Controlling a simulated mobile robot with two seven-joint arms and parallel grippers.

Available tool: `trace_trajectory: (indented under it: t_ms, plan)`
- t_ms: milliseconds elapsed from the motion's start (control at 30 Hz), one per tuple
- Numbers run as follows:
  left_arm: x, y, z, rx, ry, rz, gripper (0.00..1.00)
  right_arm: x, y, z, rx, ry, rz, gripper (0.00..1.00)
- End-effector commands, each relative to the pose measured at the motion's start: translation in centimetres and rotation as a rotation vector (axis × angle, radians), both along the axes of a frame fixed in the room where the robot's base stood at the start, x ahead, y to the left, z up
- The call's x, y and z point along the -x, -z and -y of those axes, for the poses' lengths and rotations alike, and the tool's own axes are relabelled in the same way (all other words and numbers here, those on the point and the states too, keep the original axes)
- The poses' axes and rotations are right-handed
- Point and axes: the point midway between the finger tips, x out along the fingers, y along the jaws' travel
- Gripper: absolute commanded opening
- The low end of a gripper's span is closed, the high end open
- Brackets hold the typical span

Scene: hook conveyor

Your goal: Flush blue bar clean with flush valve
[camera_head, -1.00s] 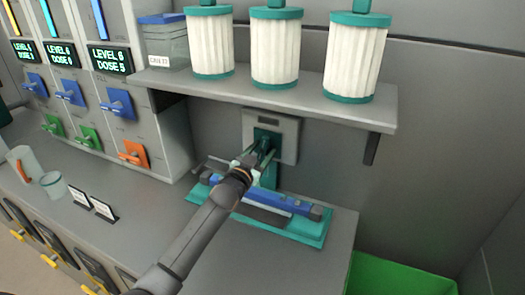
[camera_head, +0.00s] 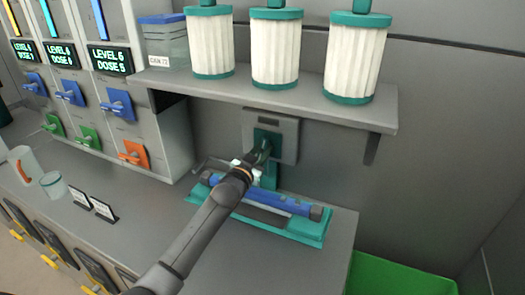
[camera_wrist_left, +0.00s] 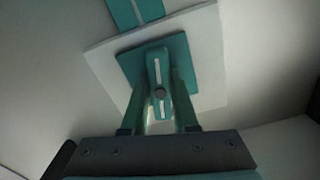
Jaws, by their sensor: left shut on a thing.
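The blue bar (camera_head: 280,201) lies in a teal tray (camera_head: 312,237) on the counter, below a grey wall plate (camera_head: 286,137). The flush valve, a teal lever on a teal square, is on that plate and shows in the left wrist view (camera_wrist_left: 158,72). My left gripper (camera_head: 262,150) is at the valve, with its fingers on both sides of the lever (camera_wrist_left: 160,100), shut on it. My left forearm crosses in front of the tray's left part and hides some of it. My right gripper is not in view.
White filters with teal caps (camera_head: 275,50) stand on a shelf (camera_head: 290,98) above the valve. Dispensers with coloured levers (camera_head: 118,103) are at the left. Cups (camera_head: 53,185) and small black signs (camera_head: 102,208) stand on the counter. A green bin (camera_head: 395,278) is at lower right.

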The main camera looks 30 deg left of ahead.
Motion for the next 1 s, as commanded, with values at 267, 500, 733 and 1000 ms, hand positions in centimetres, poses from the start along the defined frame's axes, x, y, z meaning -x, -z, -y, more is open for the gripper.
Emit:
trace_trajectory:
  t_ms: [267, 500, 733, 1000]
  plan:
    - [0.0, 0.1, 0.1, -0.004, 0.001, -0.001, 0.0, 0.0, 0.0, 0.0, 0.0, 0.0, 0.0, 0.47]
    - [0.0, 0.0, 0.0, -0.069, 0.001, -0.005, 0.0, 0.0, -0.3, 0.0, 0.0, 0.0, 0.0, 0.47]
    - [0.0, -0.1, -0.1, -0.229, 0.001, -0.014, 0.0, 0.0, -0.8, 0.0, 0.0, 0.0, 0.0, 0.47]
    - [0.0, -0.1, -0.2, -0.482, 0.001, -0.029, 0.0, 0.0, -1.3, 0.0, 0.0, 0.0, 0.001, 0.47]
